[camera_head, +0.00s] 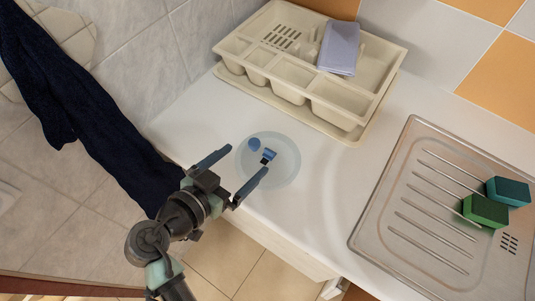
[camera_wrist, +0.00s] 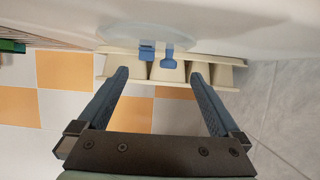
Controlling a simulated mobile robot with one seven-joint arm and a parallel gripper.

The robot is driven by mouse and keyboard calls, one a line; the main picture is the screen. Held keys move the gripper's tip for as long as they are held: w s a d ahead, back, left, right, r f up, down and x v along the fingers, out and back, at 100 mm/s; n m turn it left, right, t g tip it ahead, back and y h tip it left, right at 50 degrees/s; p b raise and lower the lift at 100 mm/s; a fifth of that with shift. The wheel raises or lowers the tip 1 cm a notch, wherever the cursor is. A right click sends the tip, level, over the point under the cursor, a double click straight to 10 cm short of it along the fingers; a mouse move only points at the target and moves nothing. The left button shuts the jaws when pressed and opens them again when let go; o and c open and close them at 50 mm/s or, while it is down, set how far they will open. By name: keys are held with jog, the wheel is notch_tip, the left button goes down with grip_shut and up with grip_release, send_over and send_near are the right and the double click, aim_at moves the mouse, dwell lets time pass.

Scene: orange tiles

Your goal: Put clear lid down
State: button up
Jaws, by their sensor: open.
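The clear lid (camera_head: 287,168) is a round, translucent disc at the white counter's left front edge. Two small blue parts (camera_head: 268,156) show at its left side. In the wrist view the lid (camera_wrist: 132,32) is a faint pale disc with the two blue parts below it. My gripper (camera_head: 247,160) is open, its fingers spread at the lid's near left side. In the wrist view the blue parts appear between and beyond the fingertips (camera_wrist: 160,75), with nothing visibly held. I cannot tell whether the lid lies flat on the counter or slightly above it.
A cream cutlery tray (camera_head: 347,118) with a folded lilac cloth (camera_head: 339,47) stands behind the lid. A metal drainboard (camera_head: 385,243) with a green sponge (camera_head: 485,210) and a teal sponge (camera_head: 508,191) is at right. Bare counter (camera_head: 335,175) lies between. A dark blue towel (camera_head: 95,125) hangs at left.

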aim_at(258, 158)
jog(key=shift+w+d, duration=0.45)
jog(key=p+x, duration=0.1)
jog(key=x, duration=0.3)
jog(key=shift+w+d+f, duration=0.1)
jog(key=shift+d, duration=0.15)
jog(key=shift+c, duration=0.2)
